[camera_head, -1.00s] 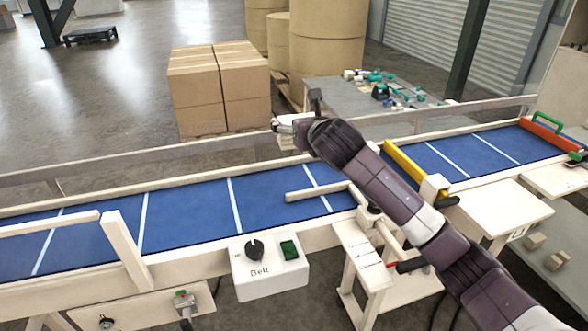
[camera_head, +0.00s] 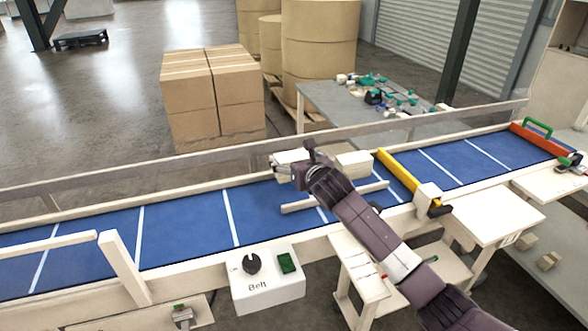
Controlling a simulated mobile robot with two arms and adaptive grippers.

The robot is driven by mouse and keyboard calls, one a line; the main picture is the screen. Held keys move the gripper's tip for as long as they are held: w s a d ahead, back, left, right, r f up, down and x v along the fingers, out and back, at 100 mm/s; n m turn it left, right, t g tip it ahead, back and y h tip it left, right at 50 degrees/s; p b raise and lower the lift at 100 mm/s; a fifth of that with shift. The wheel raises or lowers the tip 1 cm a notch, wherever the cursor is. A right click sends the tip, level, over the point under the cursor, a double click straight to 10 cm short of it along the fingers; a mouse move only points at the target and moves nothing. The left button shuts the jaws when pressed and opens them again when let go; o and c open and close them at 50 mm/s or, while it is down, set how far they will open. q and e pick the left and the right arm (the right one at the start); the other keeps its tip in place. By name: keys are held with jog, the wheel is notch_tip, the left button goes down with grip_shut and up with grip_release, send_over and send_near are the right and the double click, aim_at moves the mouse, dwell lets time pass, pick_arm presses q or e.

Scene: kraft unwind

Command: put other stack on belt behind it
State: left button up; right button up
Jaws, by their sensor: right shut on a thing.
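My right gripper (camera_head: 296,170) is over the blue belt (camera_head: 185,228), near its far side. It is shut on a pale stack (camera_head: 288,158), which is partly hidden by the gripper. The fingertips and the stack's underside are hard to make out, so I cannot tell whether the stack touches the belt. Another pale, block-like stack (camera_head: 354,163) stands just right of the gripper, short of the yellow bar (camera_head: 398,169). My left gripper is not in view.
A pale wooden bar (camera_head: 345,195) lies across part of the belt below my wrist. A rail (camera_head: 120,170) runs along the far side. The control box (camera_head: 266,280) stands at the near edge. The belt's left stretch is largely clear.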

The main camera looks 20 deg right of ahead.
notch_tip(320, 180, down, 4)
jog(key=shift+f+p, duration=0.1)
jog(key=shift+p, duration=0.25)
jog(key=shift+f, duration=0.25)
jog(key=shift+f, duration=0.1)
jog(key=o, duration=1.4)
